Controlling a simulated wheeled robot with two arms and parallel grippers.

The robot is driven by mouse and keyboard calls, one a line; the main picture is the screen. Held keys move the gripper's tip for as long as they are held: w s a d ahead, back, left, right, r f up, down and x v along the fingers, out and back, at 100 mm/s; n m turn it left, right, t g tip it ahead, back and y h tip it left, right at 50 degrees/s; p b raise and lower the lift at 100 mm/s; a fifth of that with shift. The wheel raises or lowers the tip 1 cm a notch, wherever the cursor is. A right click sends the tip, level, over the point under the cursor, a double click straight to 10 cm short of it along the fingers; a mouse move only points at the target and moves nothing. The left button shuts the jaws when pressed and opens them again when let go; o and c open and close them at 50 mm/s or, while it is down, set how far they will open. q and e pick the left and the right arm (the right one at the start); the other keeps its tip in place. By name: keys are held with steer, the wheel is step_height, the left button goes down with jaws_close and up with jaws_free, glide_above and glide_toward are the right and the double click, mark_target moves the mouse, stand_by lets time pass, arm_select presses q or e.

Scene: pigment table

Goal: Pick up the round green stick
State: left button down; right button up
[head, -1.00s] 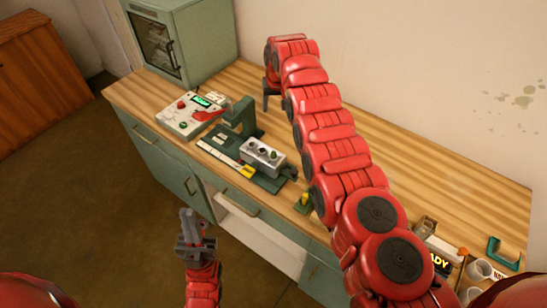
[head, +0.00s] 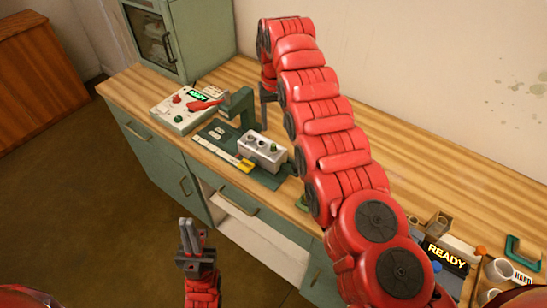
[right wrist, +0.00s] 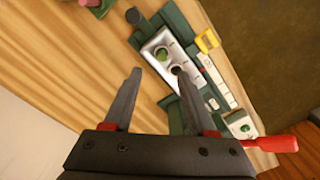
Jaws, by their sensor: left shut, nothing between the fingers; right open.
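A grey metal block (head: 262,150) with round holes stands on a dark green fixture on the bench. A round green end (head: 273,147), likely the green stick, shows in one hole; it also shows in the right wrist view (right wrist: 162,54). My right gripper (head: 268,98) is behind the fixture in the head view, its fingers pointing down. In the right wrist view its open fingers (right wrist: 160,80) are empty, with the block beyond them. My left gripper (head: 191,228) is shut and empty, in front of the bench.
A control box (head: 186,108) with a red lever and lit display stands left of the fixture's upright green post (head: 238,104). A green cabinet (head: 172,40) stands at the back left. A READY display (head: 446,256) and white cups are at right.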

mark_target(273, 145)
steer(key=shift+f, duration=0.5)
steer(key=shift+f+p, duration=0.55)
steer(key=shift+f, duration=0.25)
steer(key=shift+f+p, duration=0.45)
steer(key=f+p, duration=0.1)
steer(key=f, duration=0.2)
steer(key=shift+s+a+f+p, duration=0.1)
steer(key=shift+a+f+p, duration=0.1)
steer(key=shift+f+p, duration=0.2)
steer(key=shift+f, duration=0.45)
jaws_close()
